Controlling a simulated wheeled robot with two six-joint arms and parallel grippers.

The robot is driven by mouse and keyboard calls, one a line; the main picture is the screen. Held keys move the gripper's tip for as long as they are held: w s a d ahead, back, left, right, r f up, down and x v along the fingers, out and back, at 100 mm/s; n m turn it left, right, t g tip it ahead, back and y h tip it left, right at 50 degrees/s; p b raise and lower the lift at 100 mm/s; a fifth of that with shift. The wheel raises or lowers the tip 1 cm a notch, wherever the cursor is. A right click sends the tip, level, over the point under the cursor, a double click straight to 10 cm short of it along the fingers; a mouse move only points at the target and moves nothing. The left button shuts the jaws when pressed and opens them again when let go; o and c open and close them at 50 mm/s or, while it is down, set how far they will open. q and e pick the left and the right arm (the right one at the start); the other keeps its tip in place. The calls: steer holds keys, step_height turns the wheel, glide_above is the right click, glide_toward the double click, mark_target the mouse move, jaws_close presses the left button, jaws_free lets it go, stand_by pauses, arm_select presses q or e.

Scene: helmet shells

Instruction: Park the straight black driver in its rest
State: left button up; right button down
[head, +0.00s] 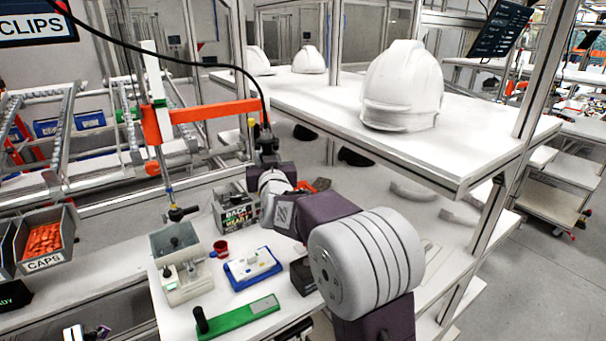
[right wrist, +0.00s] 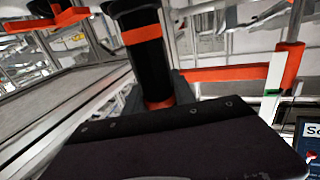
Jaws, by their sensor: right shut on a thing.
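The straight black driver (right wrist: 143,45) has orange bands and stands upright in the right wrist view. My right gripper (right wrist: 160,100) is shut on it. In the head view the right gripper (head: 265,153) holds the driver (head: 265,137) up at the end of the orange crossbar, with a black cable running up from it. The jaws are largely hidden by my arm. I cannot tell which fixture is the driver's rest.
An orange crossbar (head: 215,111) reaches right from an upright post close to the driver. A second dark tool (head: 180,212) hangs over a clear-topped fixture (head: 175,240). A red cup (head: 220,248), blue tray (head: 235,277) and green fixture (head: 240,317) stand below. A white shelf (head: 290,97) carries helmets (head: 402,88).

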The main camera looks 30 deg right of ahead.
steer(key=s+d+b, duration=0.5)
steer(key=shift+s, duration=0.1)
steer(key=w+d, duration=0.4)
steer(key=shift+d+p, duration=0.3)
steer(key=shift+d, duration=0.1)
stand_by(0.4)
